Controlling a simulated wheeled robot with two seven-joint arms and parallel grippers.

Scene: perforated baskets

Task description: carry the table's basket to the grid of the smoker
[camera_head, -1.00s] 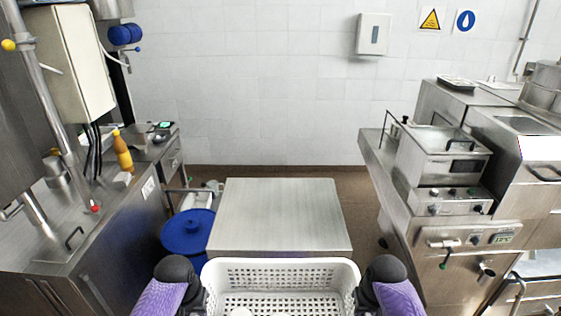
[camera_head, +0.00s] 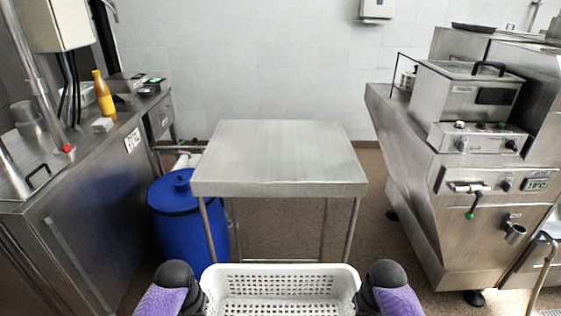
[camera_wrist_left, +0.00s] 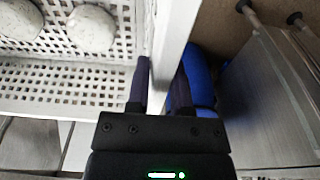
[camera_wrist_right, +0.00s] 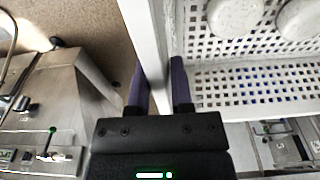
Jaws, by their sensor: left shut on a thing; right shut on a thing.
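The white perforated basket (camera_head: 280,268) is at the bottom middle of the head view, with floor showing between it and the steel table. My left gripper (camera_wrist_left: 158,65) is shut on the basket's left side wall, with a finger on either side of it. My right gripper (camera_wrist_right: 160,65) is shut on the right side wall in the same way. Pale rounded pieces (camera_wrist_left: 91,28) lie in the basket and also show in the right wrist view (camera_wrist_right: 235,15). The basket looks level. I cannot pick out a smoker or its grid.
The bare steel table (camera_head: 280,160) stands ahead, with a blue drum (camera_head: 180,205) left of it. A steel counter (camera_head: 85,200) with a yellow bottle (camera_head: 103,95) lines the left. Steel cooking equipment (camera_head: 470,190) stands right. Floor is open between table and equipment.

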